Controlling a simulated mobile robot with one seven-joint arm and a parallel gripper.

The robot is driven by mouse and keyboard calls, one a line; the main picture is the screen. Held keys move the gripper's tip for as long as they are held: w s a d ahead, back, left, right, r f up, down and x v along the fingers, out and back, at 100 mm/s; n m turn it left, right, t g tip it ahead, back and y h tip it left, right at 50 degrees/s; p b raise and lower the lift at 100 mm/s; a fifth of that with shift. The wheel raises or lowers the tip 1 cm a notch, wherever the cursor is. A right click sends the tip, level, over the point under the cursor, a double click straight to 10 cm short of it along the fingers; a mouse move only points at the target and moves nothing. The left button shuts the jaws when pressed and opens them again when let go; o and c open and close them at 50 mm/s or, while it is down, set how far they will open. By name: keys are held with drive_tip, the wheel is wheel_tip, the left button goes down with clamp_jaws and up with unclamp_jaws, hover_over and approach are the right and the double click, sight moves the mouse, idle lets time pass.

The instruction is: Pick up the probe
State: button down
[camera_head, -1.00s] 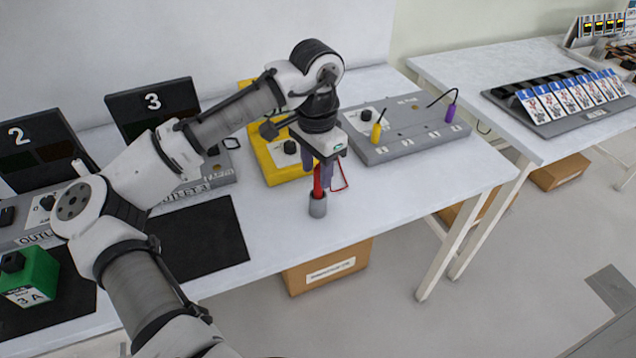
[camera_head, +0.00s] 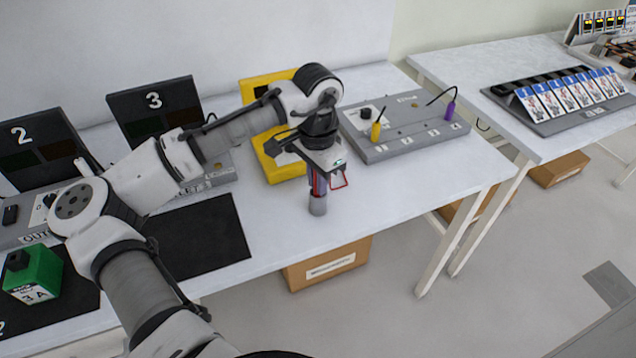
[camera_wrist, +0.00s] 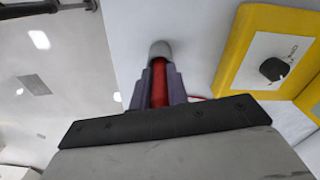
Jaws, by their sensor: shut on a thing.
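The red probe (camera_wrist: 159,84) stands upright in a small grey cylindrical holder (camera_head: 318,205) near the table's front edge. The holder's rim also shows at the top of the wrist view (camera_wrist: 160,50). My gripper (camera_head: 316,184) is above the holder, pointing down, with its purple-grey fingers shut on the probe from both sides. The probe's lower end is hidden inside the holder, and its upper part is hidden by my gripper. A red lead (camera_head: 340,180) loops out to the right of the gripper.
A yellow meter (camera_head: 285,168) with a black knob lies just behind my gripper. A grey panel (camera_head: 410,130) with a yellow and a purple probe stands to the right. Black mats (camera_head: 200,240) and a green block (camera_head: 33,272) lie left. The table is clear right of the holder.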

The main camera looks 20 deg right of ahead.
wheel_tip(320, 180, up, 10)
drive_tip(key=shift+b, duration=0.85)
drive_tip(key=shift+s, duration=0.15)
idle(0.6)
